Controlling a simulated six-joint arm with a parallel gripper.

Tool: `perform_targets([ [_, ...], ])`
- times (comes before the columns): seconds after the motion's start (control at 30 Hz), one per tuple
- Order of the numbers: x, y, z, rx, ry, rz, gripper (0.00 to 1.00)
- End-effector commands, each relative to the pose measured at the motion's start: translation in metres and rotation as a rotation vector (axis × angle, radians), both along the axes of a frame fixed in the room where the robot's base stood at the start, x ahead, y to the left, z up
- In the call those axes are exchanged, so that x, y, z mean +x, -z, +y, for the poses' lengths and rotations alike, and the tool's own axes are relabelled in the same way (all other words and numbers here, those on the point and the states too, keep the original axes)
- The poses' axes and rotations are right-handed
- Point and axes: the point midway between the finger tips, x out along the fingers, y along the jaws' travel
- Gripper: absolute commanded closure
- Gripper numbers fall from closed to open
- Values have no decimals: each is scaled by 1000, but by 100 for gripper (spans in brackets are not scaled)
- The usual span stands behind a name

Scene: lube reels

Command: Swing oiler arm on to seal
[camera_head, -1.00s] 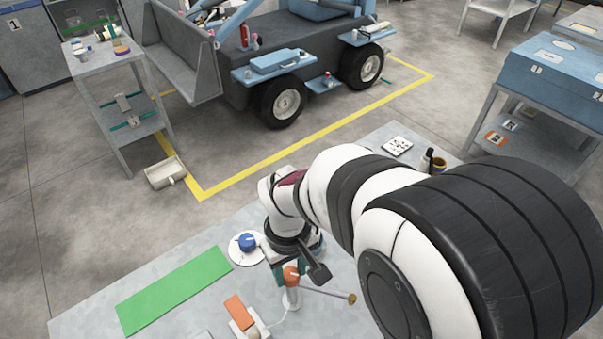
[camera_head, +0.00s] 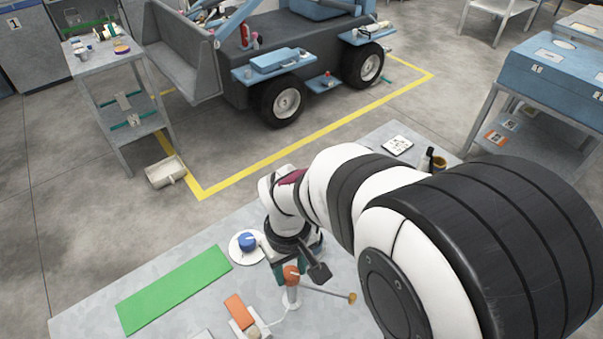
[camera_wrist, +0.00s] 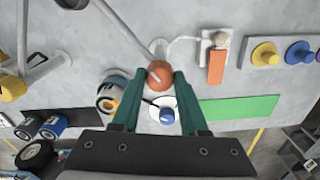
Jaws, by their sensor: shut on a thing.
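An orange knob (camera_head: 291,275) tops a white post (camera_head: 292,297) on the grey bench. A thin rod with a brass-coloured tip (camera_head: 352,298) reaches right from it; I take this for the oiler arm. In the wrist view my gripper's green fingers (camera_wrist: 160,80) are shut on the orange knob (camera_wrist: 160,73), and the rod (camera_wrist: 122,25) runs to the upper left. A blue knob on a white disc (camera_head: 236,255) sits just behind, and also shows beyond my fingers in the wrist view (camera_wrist: 167,115). I cannot tell which part is the seal.
A green mat (camera_head: 175,288) and an orange block on a white base (camera_head: 238,312) lie to the left. Yellow (camera_wrist: 263,55) and blue (camera_wrist: 298,52) stepped discs stand at the wrist view's right. A dark cup with yellow (camera_wrist: 110,97) is close to my left finger.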

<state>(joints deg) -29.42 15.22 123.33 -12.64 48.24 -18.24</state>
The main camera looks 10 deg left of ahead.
Motion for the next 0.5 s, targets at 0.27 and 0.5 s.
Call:
perform_targets([
  [0.27, 0, -1, 1, 2, 1, 0, 100],
  [0.5, 0, -1, 1, 2, -48, 0, 100],
])
